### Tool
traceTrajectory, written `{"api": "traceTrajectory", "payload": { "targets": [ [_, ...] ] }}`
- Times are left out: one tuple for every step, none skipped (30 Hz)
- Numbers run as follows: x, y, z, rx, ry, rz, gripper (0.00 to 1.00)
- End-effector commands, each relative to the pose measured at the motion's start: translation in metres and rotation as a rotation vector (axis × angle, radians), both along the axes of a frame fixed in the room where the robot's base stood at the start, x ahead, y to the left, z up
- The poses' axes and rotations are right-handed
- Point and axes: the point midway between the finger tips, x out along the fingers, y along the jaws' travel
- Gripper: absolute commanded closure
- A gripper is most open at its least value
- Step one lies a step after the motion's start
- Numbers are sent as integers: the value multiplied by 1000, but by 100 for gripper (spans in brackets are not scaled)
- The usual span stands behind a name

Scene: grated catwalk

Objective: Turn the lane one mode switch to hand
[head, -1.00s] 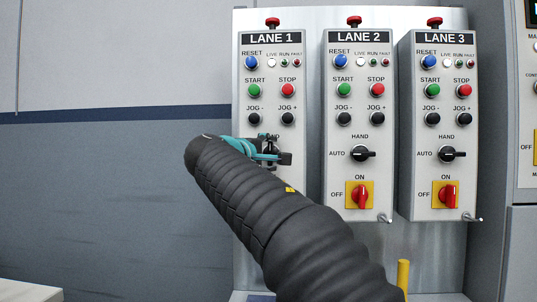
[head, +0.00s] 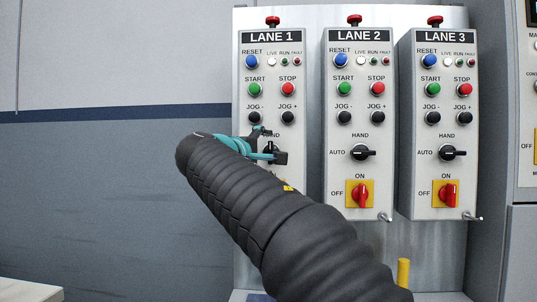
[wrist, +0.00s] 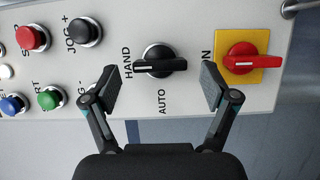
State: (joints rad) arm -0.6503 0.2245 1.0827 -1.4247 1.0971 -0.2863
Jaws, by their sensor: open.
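The lane one mode switch (wrist: 160,64) is a black knob with a white pointer line. In the wrist view, where the panel appears turned sideways, its bar lies along the HAND direction and the white line points at the HAND label (wrist: 127,62). The AUTO label (wrist: 162,101) is off to its side. My gripper (wrist: 161,88) is open, one finger on either side of the knob, with visible gaps and nothing held. In the head view my gripper (head: 270,145) is in front of the lane 1 box (head: 305,70), and my arm hides much of its lower part.
The red lane one power switch (wrist: 250,62) on its yellow plate is close beside one finger. The black jog plus button (wrist: 84,31) is near the other side. The lane 2 box (head: 385,105) and lane 3 box (head: 432,195) stand to the right. Open wall lies left.

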Motion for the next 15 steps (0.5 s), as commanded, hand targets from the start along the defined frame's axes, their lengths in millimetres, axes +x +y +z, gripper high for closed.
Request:
{"api": "traceTrajectory", "payload": {
  "targets": [
    [-9, 5, 0, 0, 0, 3, 15],
    [-15, 7, 1, 1, 0, 4, 15],
    [-22, 11, 1, 0, 0, 4, 15],
    [-28, 14, 0, -1, 0, 4, 15],
    [-33, 16, 1, 0, 0, 5, 15],
    [-41, 19, 0, 0, 0, 4, 15],
    [-46, 22, 0, 0, 0, 4, 15],
    [-51, 24, 0, 1, 0, 4, 15],
    [-58, 27, 0, 0, 0, 4, 15],
    [-62, 29, 0, 0, 0, 3, 15],
    [-67, 31, 0, 0, -1, 3, 15],
    [-72, 33, 1, 0, 0, 3, 15],
    [-75, 35, 0, 0, 0, 2, 15],
    [-78, 36, 0, 0, 0, 2, 15],
    [-82, 38, 0, 0, 1, 2, 15]
  ]
}}
